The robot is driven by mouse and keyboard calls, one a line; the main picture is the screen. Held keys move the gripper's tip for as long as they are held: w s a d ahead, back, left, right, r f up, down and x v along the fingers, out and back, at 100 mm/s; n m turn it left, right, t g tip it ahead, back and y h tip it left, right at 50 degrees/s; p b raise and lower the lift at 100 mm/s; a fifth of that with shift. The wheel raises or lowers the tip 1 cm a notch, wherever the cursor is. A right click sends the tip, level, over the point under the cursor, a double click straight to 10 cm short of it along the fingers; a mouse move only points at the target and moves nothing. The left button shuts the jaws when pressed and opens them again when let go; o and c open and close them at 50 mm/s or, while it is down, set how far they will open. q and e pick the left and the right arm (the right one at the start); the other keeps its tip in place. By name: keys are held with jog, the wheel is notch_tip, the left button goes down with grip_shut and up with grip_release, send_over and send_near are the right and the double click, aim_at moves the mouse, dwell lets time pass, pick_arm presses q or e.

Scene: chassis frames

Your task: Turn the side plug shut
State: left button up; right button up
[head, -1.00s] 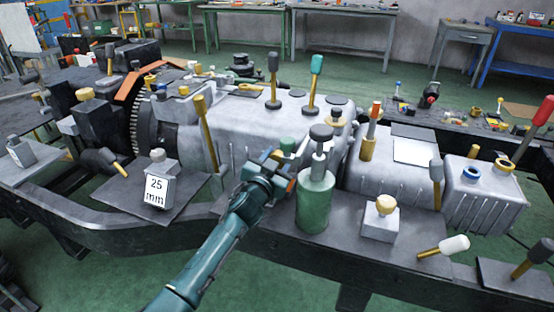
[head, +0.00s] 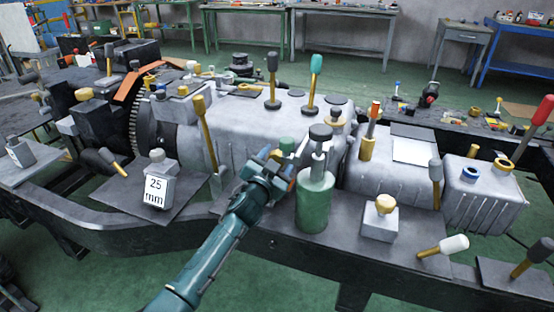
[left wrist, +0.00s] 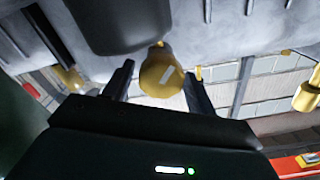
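The side plug (left wrist: 160,76) is a rounded brass-yellow knob with a pale stripe on its face, in the middle of the left wrist view. My left gripper (left wrist: 158,88) has its two dark fingers spread, one on each side of the plug. Whether either finger touches it I cannot tell. My right gripper is not in view.
The green can (head: 314,204) stands close to the right of my left gripper. A tall brass-handled tool (head: 204,130) leans on its left. A block marked "25 mm" (head: 155,190) sits on the left plate. A yellow-knobbed block (head: 379,222) is further right.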

pick_arm(q)
jog(key=shift+o, duration=0.6)
jog(key=shift+s+a, duration=0.1)
jog(key=shift+s, duration=0.1)
jog(key=p+v, duration=0.2)
jog(key=v, duration=1)
jog(key=shift+s, duration=0.35)
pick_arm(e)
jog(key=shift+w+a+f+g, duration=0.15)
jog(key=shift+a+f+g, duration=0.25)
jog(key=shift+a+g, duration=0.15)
pick_arm(q)
jog(key=shift+a+p, duration=0.1)
jog(key=shift+p, duration=0.2)
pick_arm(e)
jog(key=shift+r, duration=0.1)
